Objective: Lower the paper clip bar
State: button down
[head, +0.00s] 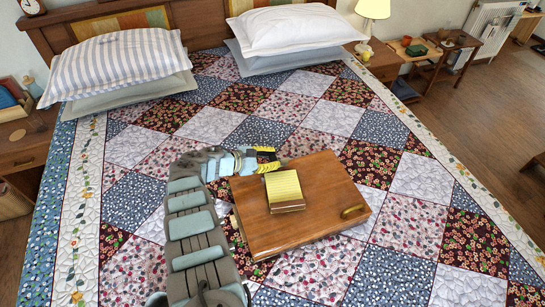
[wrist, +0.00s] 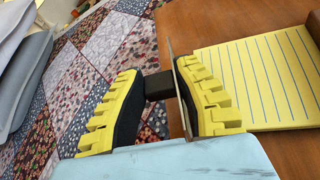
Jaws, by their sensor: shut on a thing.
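A wooden lap desk (head: 325,195) lies on the bed, with a yellow lined notepad (head: 284,190) on its top. My gripper (head: 267,159) is at the desk's far left edge, beyond the notepad. In the wrist view, the yellow fingers of my gripper (wrist: 160,95) have black pads closed on a thin grey bar with a dark block (wrist: 157,86), which I take to be the paper clip bar (wrist: 183,100). The bar stands up from the desk, left of the notepad (wrist: 262,75). My fingers hide part of it, and its exact tilt is unclear.
A brass-coloured fitting (head: 353,211) sits at the desk's right front corner. The patchwork quilt (head: 330,118) around the desk is clear. Pillows (head: 292,30) lie at the head of the bed, and nightstands stand on both sides.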

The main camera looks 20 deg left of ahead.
jog(key=shift+s+r+p, duration=0.1)
jog(key=shift+p, duration=0.35)
jog(key=shift+s+d+m+t+p, duration=0.3)
jog(key=shift+m+p, duration=0.4)
jog(key=shift+p, duration=0.9)
jog(key=shift+d, duration=0.1)
jog(key=shift+s+d+m+t+y+p, duration=0.1)
jog(key=shift+m+t+y+p, duration=0.2)
jog(key=shift+m+y+p, duration=0.15)
jog(key=shift+s+d+f+m+t+b, duration=0.45)
jog(key=shift+m+t+b, duration=0.2)
jog(key=shift+m, duration=0.3)
jog(key=shift+s+d+f+m+t+y+b, duration=0.1)
jog(key=shift+s+m+t+y+b, duration=0.15)
jog(key=shift+m+b, duration=0.45)
